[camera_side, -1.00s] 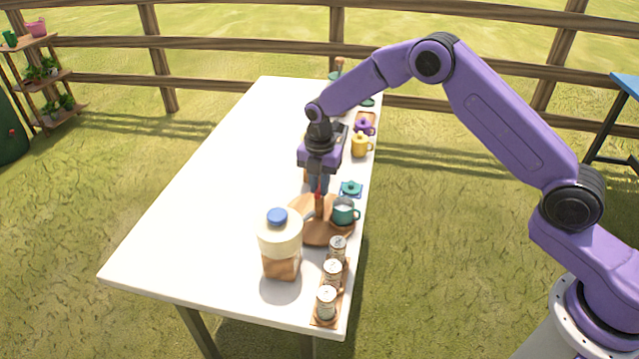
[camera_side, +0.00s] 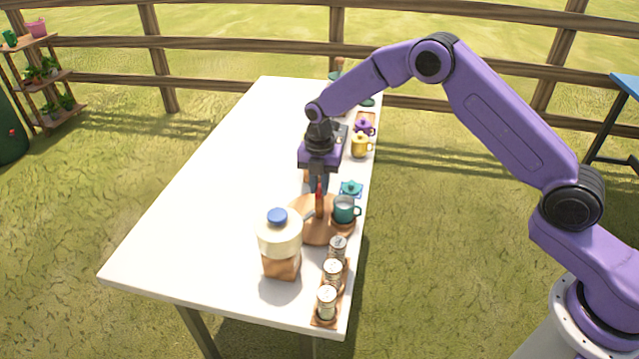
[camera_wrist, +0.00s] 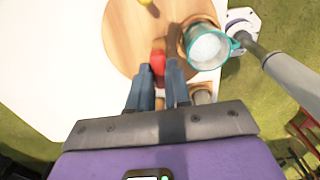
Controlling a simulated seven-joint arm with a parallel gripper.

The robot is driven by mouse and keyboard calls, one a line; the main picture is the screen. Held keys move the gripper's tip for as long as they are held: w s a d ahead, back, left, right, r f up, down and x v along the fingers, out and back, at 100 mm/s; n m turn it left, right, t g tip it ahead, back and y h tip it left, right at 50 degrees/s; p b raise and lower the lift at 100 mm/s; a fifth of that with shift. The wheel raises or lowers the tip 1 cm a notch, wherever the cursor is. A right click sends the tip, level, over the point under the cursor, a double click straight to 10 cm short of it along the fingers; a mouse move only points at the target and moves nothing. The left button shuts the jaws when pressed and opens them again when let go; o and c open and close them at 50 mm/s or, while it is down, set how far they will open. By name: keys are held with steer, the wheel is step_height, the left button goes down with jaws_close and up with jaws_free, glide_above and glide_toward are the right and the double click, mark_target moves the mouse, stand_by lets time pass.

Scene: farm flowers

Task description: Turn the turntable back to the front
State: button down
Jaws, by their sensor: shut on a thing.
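The turntable is a round wooden disc (camera_side: 312,230) on the white table, and it fills the upper middle of the wrist view (camera_wrist: 130,38). An upright post with a red part (camera_side: 319,205) stands on it; the red part shows at the fingertips in the wrist view (camera_wrist: 158,62). My gripper (camera_side: 319,188) points down over the disc and is shut on the red post. A teal mug (camera_side: 344,209) with pale contents sits upright at the disc's right edge on a small wooden round, and its handle points right. The fingers partly hide the post.
A cream jug (camera_side: 280,237) with a blue lid stands left of the disc's near side. Several tins (camera_side: 332,271) stand on a wooden tray in front. A teal lidded pot (camera_side: 351,188), yellow pot (camera_side: 361,145) and purple pot (camera_side: 364,127) line the right edge. The table's left side is clear.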

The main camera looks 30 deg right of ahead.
steer(key=c, duration=1.1)
jaws_free()
steer(key=shift+o, duration=0.2)
steer(key=shift+r, duration=0.1)
step_height(320, 180, up, 17)
steer(key=shift+r, duration=0.2)
steer(key=s+a+r+m, duration=0.1)
steer(key=s+m, duration=0.2)
steer(key=s, duration=0.7)
steer(key=s+r+m, duration=0.2)
steer(key=s+m, duration=0.2)
steer(key=s, duration=0.5)
steer(key=s+d+f+m, duration=0.2)
steer(key=s+d, duration=0.3)
steer(key=s, duration=0.6)
steer(key=s+d+f+m, duration=0.2)
steer(key=s+d+m, duration=0.3)
steer(key=s, duration=0.6)
steer(key=shift+s+d, duration=0.15)
steer(key=shift+d, duration=0.3)
